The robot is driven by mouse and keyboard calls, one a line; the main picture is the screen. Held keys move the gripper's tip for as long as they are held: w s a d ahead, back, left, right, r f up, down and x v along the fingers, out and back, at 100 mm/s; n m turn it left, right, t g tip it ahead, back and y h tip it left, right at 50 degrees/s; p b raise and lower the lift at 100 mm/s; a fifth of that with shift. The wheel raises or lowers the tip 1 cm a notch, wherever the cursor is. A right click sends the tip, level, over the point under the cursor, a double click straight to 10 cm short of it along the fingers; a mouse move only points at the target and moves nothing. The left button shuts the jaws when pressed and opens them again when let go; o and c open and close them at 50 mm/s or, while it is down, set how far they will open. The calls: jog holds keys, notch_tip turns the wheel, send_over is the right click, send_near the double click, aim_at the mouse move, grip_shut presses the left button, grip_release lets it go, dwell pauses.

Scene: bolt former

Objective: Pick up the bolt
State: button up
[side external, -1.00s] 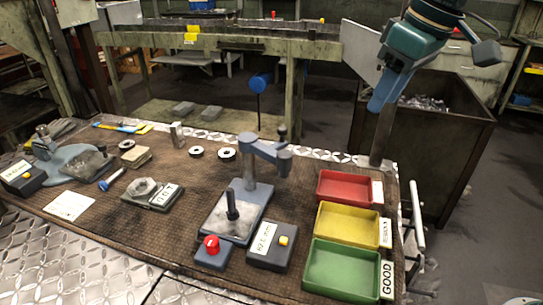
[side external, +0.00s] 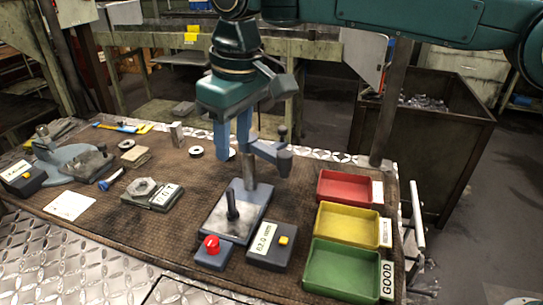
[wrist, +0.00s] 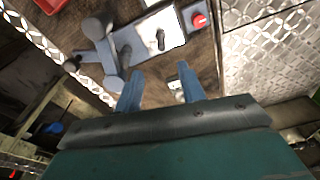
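A dark bolt (side external: 232,205) stands upright, wide end down, on the pale plate of the grey gauge stand (side external: 249,172). In the wrist view the bolt (wrist: 160,40) shows beyond my fingertips, on the white plate. My gripper (side external: 232,148) is open and empty, fingers pointing down. In the side view it hangs above the table, overlapping the stand's arm in the picture. In the wrist view my two blue fingers (wrist: 160,70) are well apart with nothing between them. I cannot tell the exact gap to the bolt.
Red (side external: 345,188), yellow (side external: 347,225) and green (side external: 341,271) trays are at right. A blue, bolt-like piece (side external: 110,180) lies at left beside other fixtures.

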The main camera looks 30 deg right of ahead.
aim_at(230, 190)
jog(key=shift+w+a+f, duration=0.15)
jog(key=shift+f, duration=1.3)
jog(key=shift+w+a+f, duration=0.15)
jog(key=shift+f, duration=1.35)
jog(key=shift+w+a+f, duration=0.15)
jog(key=shift+f, duration=1.3)
jog(key=shift+f, duration=0.1)
jog(key=shift+w+a+f, duration=0.1)
jog(key=shift+w+f, duration=0.05)
jog(key=shift+f, duration=1.1)
jog(key=shift+w+a+f, duration=0.1)
jog(key=shift+w+f, duration=0.05)
jog(key=shift+f, duration=1.1)
jog(key=shift+r, duration=0.1)
grip_shut()
